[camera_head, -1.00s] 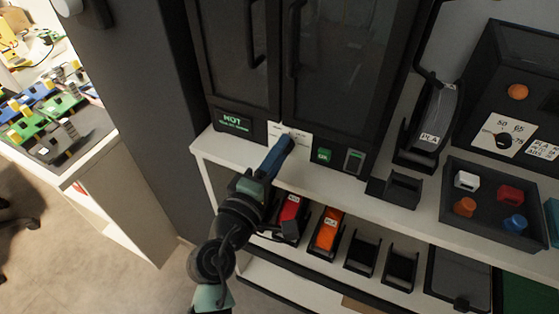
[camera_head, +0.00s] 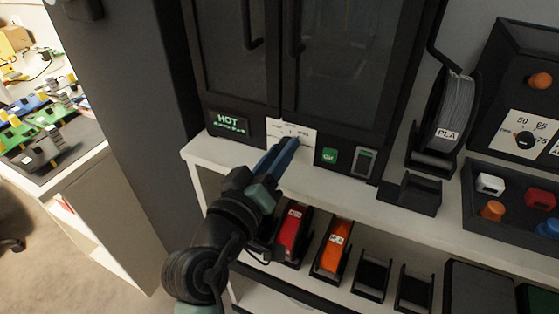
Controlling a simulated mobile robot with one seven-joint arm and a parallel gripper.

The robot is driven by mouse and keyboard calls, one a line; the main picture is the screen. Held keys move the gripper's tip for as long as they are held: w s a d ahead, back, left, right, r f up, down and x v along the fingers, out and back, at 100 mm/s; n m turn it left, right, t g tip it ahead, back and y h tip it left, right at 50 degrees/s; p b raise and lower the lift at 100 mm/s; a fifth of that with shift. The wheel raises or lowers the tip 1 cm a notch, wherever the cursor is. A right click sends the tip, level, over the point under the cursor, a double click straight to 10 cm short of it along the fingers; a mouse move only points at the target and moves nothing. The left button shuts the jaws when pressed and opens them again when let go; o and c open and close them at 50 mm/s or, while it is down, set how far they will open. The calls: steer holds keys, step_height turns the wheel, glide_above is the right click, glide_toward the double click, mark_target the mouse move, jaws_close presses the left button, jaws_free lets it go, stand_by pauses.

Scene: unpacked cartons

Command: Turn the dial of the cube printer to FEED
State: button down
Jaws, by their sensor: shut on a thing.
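The cube printer (camera_head: 340,70) is a tall black cabinet with two dark glass doors, standing on a white shelf. Its white dial plate (camera_head: 307,135) is low on the front, left of the green button. My gripper (camera_head: 292,142) has blue fingers that reach the plate and are shut on the dial there. The fingers hide the dial and much of the plate's lettering, so its setting cannot be read. A small display (camera_head: 229,122) on the left shows HOT in green.
A green button (camera_head: 329,155) and a switch (camera_head: 365,161) sit right of the plate. A grey PLA spool (camera_head: 450,112) stands on the shelf to the right. Red (camera_head: 292,232) and orange (camera_head: 334,246) PLA cartridges sit in holders below my arm.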

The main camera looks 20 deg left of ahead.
steer(key=shift+f+m+b, duration=0.1)
steer(key=shift+m+b, duration=0.2)
steer(key=shift+m, duration=0.3)
steer(key=c, duration=0.5)
jaws_free()
steer(key=shift+c, duration=0.2)
steer(key=s, duration=1.3)
steer(key=shift+a, duration=0.2)
